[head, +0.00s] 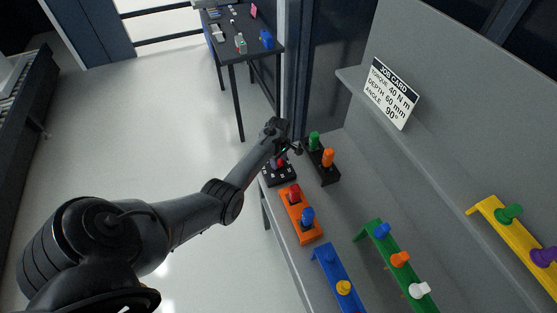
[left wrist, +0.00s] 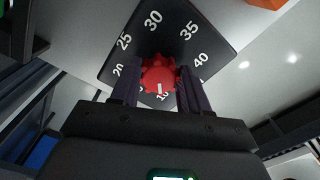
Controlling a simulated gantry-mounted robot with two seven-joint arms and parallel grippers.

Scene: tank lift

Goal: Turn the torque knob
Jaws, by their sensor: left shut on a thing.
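The red torque knob (left wrist: 157,73) sits on a black dial plate (left wrist: 178,22) with white numbers. In the left wrist view, 20, 25, 30, 35 and 40 show around it, with a partly covered 10 below. A white mark on the knob points down, towards the 10. My left gripper (left wrist: 159,80) is shut on the knob, one finger on each side. In the head view my left gripper (head: 283,150) reaches down over the dark dial plate (head: 279,177) and hides part of the knob. My right gripper is not in view.
A job card (head: 391,92) reads torque 40 N m, depth 60 mm, angle 90°. An orange rack (head: 302,228) and a black rack (head: 322,165) with coloured knobs stand close by; blue, green and yellow racks are nearer. Another table (head: 238,54) holds small items.

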